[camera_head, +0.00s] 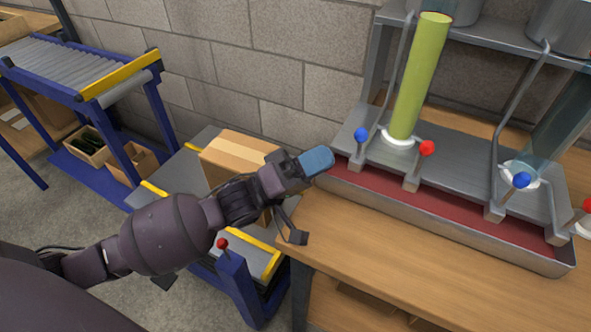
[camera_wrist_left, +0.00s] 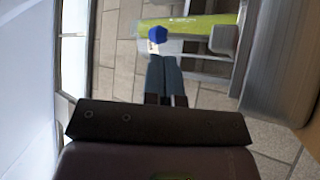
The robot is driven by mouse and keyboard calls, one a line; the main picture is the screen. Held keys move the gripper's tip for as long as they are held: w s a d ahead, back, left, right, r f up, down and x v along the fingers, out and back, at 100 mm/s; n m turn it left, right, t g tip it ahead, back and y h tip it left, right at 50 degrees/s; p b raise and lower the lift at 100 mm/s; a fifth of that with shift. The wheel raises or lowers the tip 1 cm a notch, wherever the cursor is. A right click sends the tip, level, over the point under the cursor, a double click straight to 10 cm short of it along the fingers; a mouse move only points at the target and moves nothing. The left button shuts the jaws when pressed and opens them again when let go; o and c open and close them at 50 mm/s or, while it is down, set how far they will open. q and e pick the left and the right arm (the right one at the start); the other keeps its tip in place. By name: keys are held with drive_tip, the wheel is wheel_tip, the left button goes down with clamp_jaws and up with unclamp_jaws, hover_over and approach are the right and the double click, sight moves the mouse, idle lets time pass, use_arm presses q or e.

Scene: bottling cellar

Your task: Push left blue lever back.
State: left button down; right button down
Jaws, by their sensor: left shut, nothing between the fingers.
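The left blue lever has a blue ball knob (camera_head: 361,135) on a metal stem at the left of the filling machine, left of the green column (camera_head: 419,75). In the left wrist view the blue knob (camera_wrist_left: 158,35) is just past my fingertips, with a small gap in the picture. My left gripper (camera_head: 317,161) is shut and empty, a little left of and nearer than the knob in the head view. It also shows in the left wrist view (camera_wrist_left: 165,60), its two fingers together. My right gripper is not in view.
A red ball lever (camera_head: 427,148) stands right of the green column. Another blue ball (camera_head: 521,180) and red ball (camera_head: 588,205) are further right. A red-lined tray (camera_head: 440,236) runs along the machine front on the wooden table (camera_head: 400,262). A cardboard box (camera_head: 243,153) is behind my left arm.

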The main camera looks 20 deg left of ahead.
sight(360, 146)
use_arm(q)
drive_tip(key=x, duration=0.4)
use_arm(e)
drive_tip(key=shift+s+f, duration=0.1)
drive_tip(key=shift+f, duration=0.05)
